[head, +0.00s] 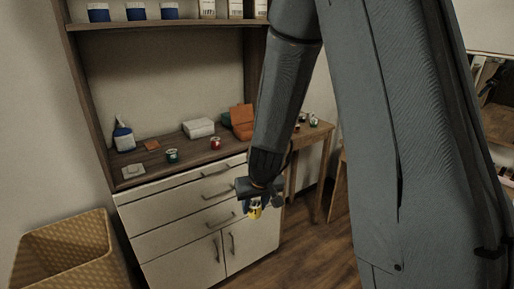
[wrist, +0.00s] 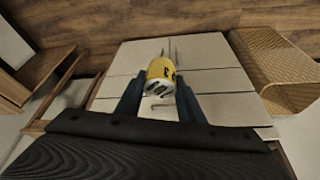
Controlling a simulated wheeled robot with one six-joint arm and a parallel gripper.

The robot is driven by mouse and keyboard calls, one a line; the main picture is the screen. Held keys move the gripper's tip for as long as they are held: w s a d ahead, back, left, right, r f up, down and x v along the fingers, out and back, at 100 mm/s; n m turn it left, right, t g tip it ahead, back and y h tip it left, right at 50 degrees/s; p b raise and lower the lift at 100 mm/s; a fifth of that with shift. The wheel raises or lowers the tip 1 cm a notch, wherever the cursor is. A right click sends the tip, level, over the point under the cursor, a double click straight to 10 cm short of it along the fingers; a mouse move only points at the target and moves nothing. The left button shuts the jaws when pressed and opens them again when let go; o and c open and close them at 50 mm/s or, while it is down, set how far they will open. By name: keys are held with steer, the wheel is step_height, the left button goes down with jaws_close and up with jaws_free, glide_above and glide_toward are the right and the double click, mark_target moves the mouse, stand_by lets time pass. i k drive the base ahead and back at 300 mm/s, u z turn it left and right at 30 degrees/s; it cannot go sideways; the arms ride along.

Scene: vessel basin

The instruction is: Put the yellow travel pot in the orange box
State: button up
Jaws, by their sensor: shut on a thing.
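The yellow travel pot (wrist: 161,70) is between the two fingers of my gripper (wrist: 160,90) in the wrist view, with its pale, dark-marked end toward the camera. My gripper is shut on it. In the head view my gripper (head: 258,200) holds the yellow pot (head: 255,212) in the air in front of the white cabinet drawers, below the counter top. The orange box (head: 242,121) stands on the counter near its right end, its lid up. It is up and to the left of my gripper, partly behind my arm, and its inside is hard to see.
On the wooden counter (head: 150,162) are a green pot (head: 172,155), a red pot (head: 215,143), a white box (head: 198,128) and a blue spray bottle (head: 123,135). A wicker basket (head: 65,255) stands at the left. A small side table (head: 312,131) holds more small pots.

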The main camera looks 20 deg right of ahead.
mark_target(249, 135)
steer(key=u, duration=0.15)
steer(key=k, duration=0.25)
steer(key=z, duration=0.8)
steer(key=i, duration=0.95)
steer(key=u, duration=0.55)
